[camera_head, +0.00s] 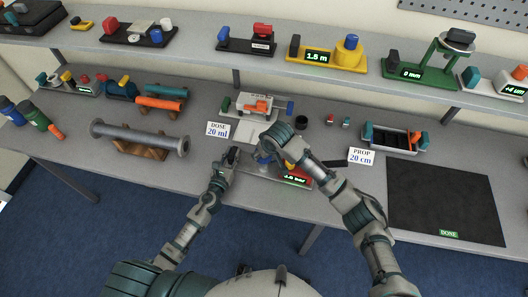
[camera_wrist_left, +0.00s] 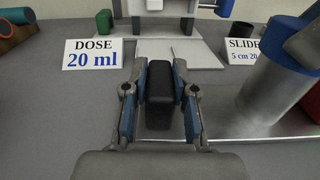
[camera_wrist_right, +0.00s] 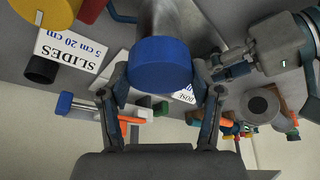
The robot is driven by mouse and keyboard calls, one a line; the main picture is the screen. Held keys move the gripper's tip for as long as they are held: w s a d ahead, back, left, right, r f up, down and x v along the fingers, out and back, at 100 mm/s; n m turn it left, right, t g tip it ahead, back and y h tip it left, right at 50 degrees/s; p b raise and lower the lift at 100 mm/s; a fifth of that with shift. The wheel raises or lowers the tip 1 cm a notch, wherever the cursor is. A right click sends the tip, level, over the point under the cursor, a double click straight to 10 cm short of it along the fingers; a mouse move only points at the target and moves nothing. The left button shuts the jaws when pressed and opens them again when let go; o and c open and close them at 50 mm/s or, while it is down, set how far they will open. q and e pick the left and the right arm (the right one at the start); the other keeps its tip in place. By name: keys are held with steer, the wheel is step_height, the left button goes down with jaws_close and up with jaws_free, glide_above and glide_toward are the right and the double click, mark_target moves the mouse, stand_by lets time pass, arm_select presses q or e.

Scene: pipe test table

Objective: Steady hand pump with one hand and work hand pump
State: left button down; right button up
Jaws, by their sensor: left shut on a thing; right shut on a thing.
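The hand pump sits near the front edge of the table, with a silver base plate (camera_head: 262,172) and a red display block (camera_head: 299,173) partly covered by my right arm. My left gripper (camera_head: 232,156) is shut on a black upright block at the plate's left end; the block (camera_wrist_left: 158,95) stands between both fingers in the left wrist view. The pump's silver cylinder (camera_wrist_left: 268,90) with a blue top stands right of it. My right gripper (camera_wrist_right: 160,92) is shut on a blue round cap (camera_wrist_right: 158,65), seen close up in the right wrist view.
A "DOSE 20 ml" card (camera_head: 217,130) and a syringe-like rig (camera_head: 258,105) stand behind the pump. A grey pipe (camera_head: 140,134) lies on wooden supports at left.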

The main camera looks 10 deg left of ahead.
steer(key=shift+o, duration=1.1)
steer(key=c, duration=0.4)
steer(key=m+t+h, duration=0.1)
steer(key=m, duration=0.3)
steer(key=shift+m, duration=0.3)
steer(key=m, duration=0.1)
steer(key=m+h, duration=0.1)
steer(key=shift+s+a+f+m, duration=0.1)
steer(key=shift+a+m, duration=0.05)
steer(key=shift+m, duration=0.15)
steer(key=shift+m+h, duration=0.6)
steer(key=shift+m, duration=0.4)
